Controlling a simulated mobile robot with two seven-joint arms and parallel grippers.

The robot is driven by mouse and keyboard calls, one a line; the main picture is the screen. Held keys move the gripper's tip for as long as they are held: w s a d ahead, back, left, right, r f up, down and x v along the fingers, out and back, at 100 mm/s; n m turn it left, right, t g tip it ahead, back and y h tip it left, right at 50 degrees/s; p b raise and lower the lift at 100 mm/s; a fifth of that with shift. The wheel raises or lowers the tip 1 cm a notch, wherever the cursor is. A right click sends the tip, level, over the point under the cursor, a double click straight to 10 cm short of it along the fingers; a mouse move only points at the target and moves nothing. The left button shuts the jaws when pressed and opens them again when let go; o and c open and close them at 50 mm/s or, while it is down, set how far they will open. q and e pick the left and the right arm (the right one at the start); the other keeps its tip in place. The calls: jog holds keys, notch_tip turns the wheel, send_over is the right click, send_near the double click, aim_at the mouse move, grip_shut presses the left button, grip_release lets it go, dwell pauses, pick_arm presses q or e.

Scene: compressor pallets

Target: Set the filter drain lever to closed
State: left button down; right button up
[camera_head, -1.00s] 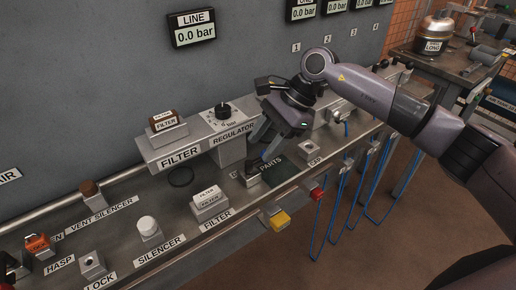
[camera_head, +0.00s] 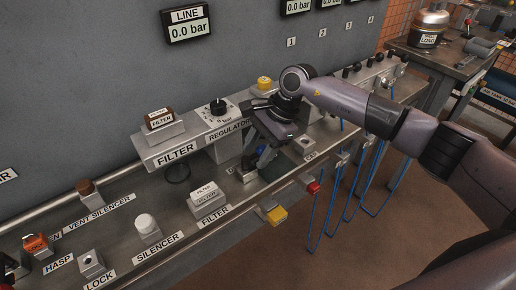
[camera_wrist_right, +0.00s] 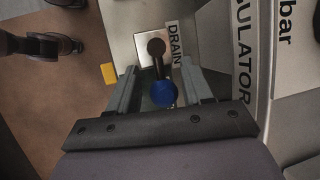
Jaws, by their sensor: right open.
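The filter drain lever shows in the right wrist view as a dark arm with a blue ball knob (camera_wrist_right: 164,94), running from a round pivot on a pale plate beside the DRAIN label (camera_wrist_right: 174,43). My right gripper (camera_wrist_right: 160,72) is open, one finger on each side of the lever. Whether either finger touches it I cannot tell. In the head view my right gripper (camera_head: 257,160) points down at the bench in front of the regulator (camera_head: 226,130), largely hiding the lever. The filter housing (camera_head: 168,148) is left of it. My left gripper is not in view.
A FILTER block (camera_head: 206,196) and a white silencer (camera_head: 147,227) stand to the left on the bench. A yellow block (camera_head: 275,214) and a red one (camera_head: 313,187) sit at the front edge. Blue hoses (camera_head: 345,205) hang on the right.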

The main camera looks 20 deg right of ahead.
grip_shut()
jog(key=shift+d, duration=0.1)
